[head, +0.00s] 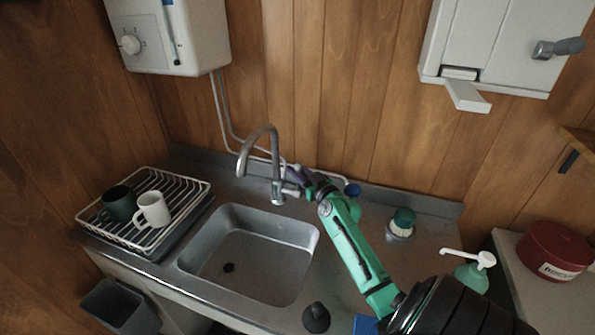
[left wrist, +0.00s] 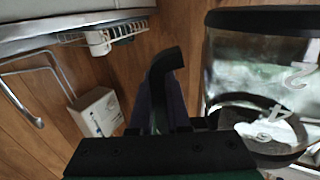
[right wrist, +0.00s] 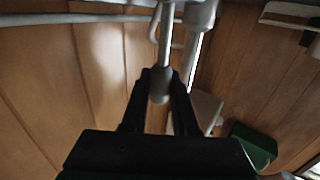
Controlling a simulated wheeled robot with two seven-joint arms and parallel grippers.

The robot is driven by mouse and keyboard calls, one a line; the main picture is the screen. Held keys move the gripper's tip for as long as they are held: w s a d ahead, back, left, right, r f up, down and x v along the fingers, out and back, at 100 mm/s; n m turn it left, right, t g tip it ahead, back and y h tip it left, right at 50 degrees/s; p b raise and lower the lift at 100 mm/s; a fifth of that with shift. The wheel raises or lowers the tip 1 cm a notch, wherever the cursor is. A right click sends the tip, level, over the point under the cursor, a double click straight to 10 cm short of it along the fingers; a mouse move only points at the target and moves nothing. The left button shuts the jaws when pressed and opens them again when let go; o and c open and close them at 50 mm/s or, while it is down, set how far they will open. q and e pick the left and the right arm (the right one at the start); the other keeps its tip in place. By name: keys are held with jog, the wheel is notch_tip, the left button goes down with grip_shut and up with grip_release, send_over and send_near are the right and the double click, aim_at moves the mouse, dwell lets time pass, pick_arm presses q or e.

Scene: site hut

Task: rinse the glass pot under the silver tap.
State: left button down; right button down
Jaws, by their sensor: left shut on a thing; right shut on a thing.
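The silver tap (head: 262,145) arches over the left back of the steel sink (head: 245,262); no water shows below its spout. My right gripper (head: 296,185) is at the tap's side. In the right wrist view my right gripper (right wrist: 160,90) is shut on the tap's lever (right wrist: 162,50). The glass pot (left wrist: 255,75), clear with white numerals and black bands, shows only in the left wrist view. My left gripper (left wrist: 168,95) is shut on its black handle (left wrist: 166,62). The pot and my left gripper are outside the head view.
A white dish rack (head: 190,192) with a dark green mug (head: 118,204) and a white mug (head: 152,210) stands left of the sink. A dark plug-like item (head: 316,317), a green-topped brush (head: 402,222) and a pump bottle (head: 473,271) are at right. The basin is empty.

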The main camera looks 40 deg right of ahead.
jog(key=shift+f, duration=0.1)
jog(key=b, duration=0.2)
jog(key=a+n+b, duration=0.1)
jog(key=shift+s+f+t+b, duration=0.25)
jog(key=shift+f+t+b, duration=0.05)
jog(key=shift+f+b, duration=0.05)
jog(key=shift+a+r, duration=0.1)
jog(key=shift+r, duration=0.3)
jog(key=c, duration=0.7)
grip_release()
jog(key=shift+s, duration=0.15)
